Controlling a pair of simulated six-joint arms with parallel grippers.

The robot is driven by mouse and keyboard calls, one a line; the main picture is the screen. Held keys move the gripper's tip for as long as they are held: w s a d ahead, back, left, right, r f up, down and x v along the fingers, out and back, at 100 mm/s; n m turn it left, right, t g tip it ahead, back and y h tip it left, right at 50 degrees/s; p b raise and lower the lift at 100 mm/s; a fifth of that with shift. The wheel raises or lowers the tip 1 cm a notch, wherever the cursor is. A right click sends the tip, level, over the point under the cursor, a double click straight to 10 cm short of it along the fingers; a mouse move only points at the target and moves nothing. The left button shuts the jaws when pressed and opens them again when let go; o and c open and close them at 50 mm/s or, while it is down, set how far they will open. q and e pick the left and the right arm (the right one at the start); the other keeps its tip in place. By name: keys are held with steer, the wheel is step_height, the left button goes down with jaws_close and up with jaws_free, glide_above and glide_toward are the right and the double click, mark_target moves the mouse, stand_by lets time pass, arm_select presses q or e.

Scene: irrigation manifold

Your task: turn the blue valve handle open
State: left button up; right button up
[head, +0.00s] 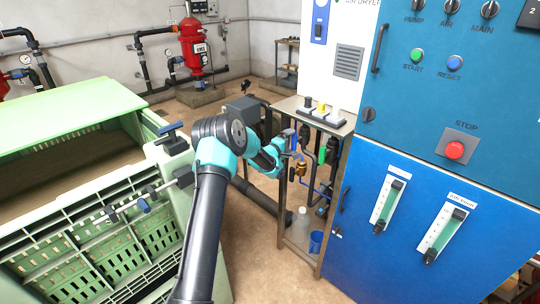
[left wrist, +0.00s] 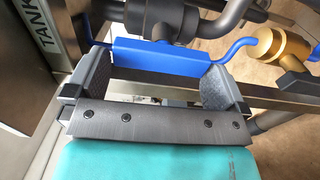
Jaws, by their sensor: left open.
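The blue valve handle (left wrist: 155,57) is a flat blue bar below a dark grey valve body (left wrist: 160,18) in the left wrist view. My left gripper (left wrist: 156,72) is open, with one finger at each end of the bar. I cannot tell whether either finger touches it. In the head view my left gripper (head: 290,145) reaches the pipework in the metal frame beside the blue cabinet, and the handle shows there only as a small blue patch. My right gripper is not in view.
A brass fitting (left wrist: 263,42) on a blue tube sits right of the handle. The blue cabinet (head: 370,250) stands right of the frame. A green crate (head: 70,105) fills the left side. A plastic bottle and a blue cup (head: 315,241) stand low in the frame.

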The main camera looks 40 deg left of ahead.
arm_select(q)
steer(key=s+a, duration=0.1)
steer(key=s, duration=1.3)
steer(key=shift+a, duration=0.35)
steer(key=shift+f, duration=0.1)
steer(key=s+d+f+m+g, duration=0.3)
steer(key=s+d+f+g, duration=0.1)
steer(key=d+f, duration=0.45)
steer(key=s+d+f+m+g, duration=0.3)
steer(key=s+d+f, duration=0.1)
steer(key=d+f, duration=0.45)
steer(key=s+d+f+m+g, duration=0.2)
steer(key=s+d+m+g, duration=0.1)
steer(key=s, duration=0.4)
steer(key=s+d+f+m+g+h, duration=0.1)
steer(key=s+d+f+m+g, duration=0.2)
steer(key=s+d, duration=0.3)
steer(key=s+d+f+m+g, duration=0.3)
steer(key=s+d+g, duration=0.1)
steer(key=s, duration=0.6)
steer(key=shift+d+f+h, duration=0.2)
steer(key=shift+d+h, duration=0.2)
steer(key=shift+d, duration=0.2)
